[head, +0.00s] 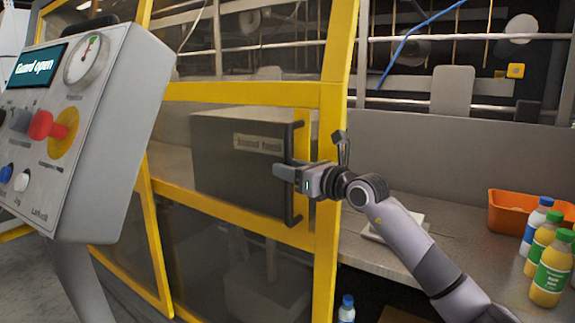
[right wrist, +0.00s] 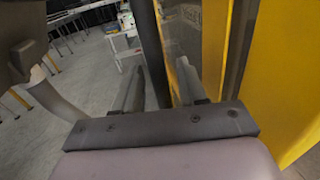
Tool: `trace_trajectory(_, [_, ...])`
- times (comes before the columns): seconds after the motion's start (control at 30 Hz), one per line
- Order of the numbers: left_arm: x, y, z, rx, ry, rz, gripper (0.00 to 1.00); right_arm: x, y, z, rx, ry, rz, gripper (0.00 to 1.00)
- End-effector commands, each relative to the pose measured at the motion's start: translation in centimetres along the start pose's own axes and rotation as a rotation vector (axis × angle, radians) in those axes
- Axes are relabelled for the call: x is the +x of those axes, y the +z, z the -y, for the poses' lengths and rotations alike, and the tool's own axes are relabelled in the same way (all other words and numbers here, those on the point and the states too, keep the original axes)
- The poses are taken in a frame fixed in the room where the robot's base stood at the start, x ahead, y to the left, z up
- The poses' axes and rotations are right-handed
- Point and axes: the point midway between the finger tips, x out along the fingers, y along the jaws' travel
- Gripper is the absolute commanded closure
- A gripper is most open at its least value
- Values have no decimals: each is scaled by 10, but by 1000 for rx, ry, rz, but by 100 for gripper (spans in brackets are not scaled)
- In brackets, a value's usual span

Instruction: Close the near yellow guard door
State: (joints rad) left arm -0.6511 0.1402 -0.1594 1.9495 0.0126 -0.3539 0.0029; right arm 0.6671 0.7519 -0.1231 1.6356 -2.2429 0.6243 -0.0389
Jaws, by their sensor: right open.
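The yellow guard door (head: 322,262) has clear panels and stands open, with the machine's inside bare to its right in the head view. Its black vertical bar handle (head: 290,212) is on the door's right side. My right gripper (head: 279,171) is at the middle of this handle, reaching in from the right. In the right wrist view the handle (right wrist: 149,40) runs upright between the two open fingers of the gripper (right wrist: 157,85), and the yellow door frame (right wrist: 270,70) is to the right. The fingers hide part of the handle. My left gripper is not in view.
A grey control panel (head: 120,130) at the left reads "Guard open". On the counter (head: 372,270) at the right are an orange bin (head: 505,212) and several bottles (head: 552,272). In the right wrist view, open floor (right wrist: 95,80) lies to the left.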

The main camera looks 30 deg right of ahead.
Motion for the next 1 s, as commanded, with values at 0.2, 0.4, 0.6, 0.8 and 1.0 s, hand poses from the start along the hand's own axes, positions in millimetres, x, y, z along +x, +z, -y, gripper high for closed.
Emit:
trace_trajectory(0.2, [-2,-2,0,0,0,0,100,10,0,-1,0,1,0,59])
trace_trajectory(0.4, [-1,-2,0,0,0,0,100,10,0,-1,0,1,0,59])
trace_trajectory(0.6, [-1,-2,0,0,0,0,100,10,0,-1,0,1,0,100])
trace_trajectory(0.8, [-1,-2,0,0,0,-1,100,10,-1,0,0,1,0,100])
trace_trajectory(1.0, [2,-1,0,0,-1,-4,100,5,-2,1,-1,0,-1,100])
